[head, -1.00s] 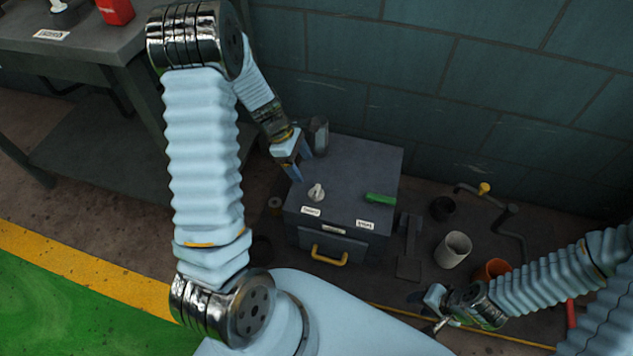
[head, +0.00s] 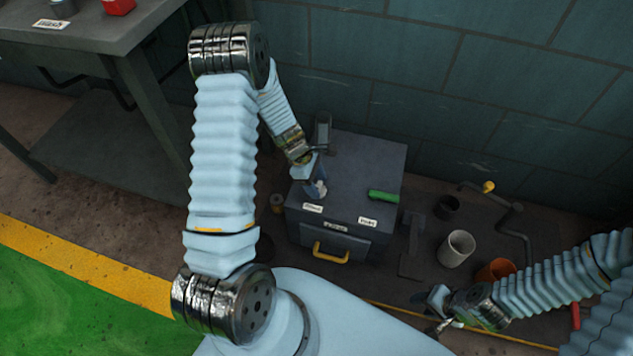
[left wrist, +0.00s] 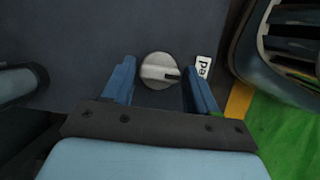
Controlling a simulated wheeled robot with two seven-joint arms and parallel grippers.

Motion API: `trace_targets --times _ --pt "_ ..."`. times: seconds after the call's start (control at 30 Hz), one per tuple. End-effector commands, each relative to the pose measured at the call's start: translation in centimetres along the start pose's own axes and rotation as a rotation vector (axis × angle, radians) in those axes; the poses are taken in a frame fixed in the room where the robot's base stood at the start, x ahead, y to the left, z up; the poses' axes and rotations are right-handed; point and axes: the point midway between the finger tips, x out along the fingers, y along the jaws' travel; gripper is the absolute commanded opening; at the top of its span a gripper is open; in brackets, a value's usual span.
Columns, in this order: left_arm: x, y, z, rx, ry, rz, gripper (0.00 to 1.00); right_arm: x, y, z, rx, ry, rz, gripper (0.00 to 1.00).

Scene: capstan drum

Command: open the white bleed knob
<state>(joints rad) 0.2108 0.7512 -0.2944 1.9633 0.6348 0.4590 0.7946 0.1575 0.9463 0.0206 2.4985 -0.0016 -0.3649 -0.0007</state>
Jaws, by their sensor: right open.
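The white bleed knob (head: 320,188) stands on top of the dark grey box (head: 365,160), near its front left and behind a white label (head: 312,209). My left gripper (head: 312,185) is over it from behind and hides part of it. In the left wrist view the round pale knob (left wrist: 159,71), with a dark mark at its right, lies between the two blue fingers. The fingers are open, one on each side of it, with a narrow gap at the left; contact at the right is unclear. My right gripper (head: 438,305) is open and empty, low at the right.
A green handle (head: 384,196) lies on the box top to the right. The box front has a yellow pull (head: 330,255). A white cup (head: 456,249), an orange pot (head: 495,270) and a crank-shaped pipe (head: 517,225) stand at the right. A workbench (head: 110,30) is at the left.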

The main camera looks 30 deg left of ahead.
Motion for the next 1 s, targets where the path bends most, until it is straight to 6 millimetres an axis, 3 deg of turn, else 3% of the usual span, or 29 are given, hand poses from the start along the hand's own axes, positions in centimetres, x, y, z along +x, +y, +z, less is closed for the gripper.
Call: trace_targets --times 0.03,0.23,0.67,1.0 --pt "-0.01 0.00 0.00 0.000 0.000 0.000 0.50 0.00 -0.01 0.00 0.000 0.000 0.000 0.43" --pt "-0.02 0.00 0.00 0.000 0.000 0.000 0.19 0.00 -0.01 0.00 0.000 0.000 0.000 0.43" --pt "-0.07 0.09 0.00 0.086 0.001 -0.035 0.18 -0.19 -0.14 0.03 -0.001 -0.001 -0.001 0.43" --pt "0.00 0.28 0.07 0.346 0.000 -0.143 0.18 -0.30 -0.26 0.07 -0.002 -0.002 -0.002 0.43"
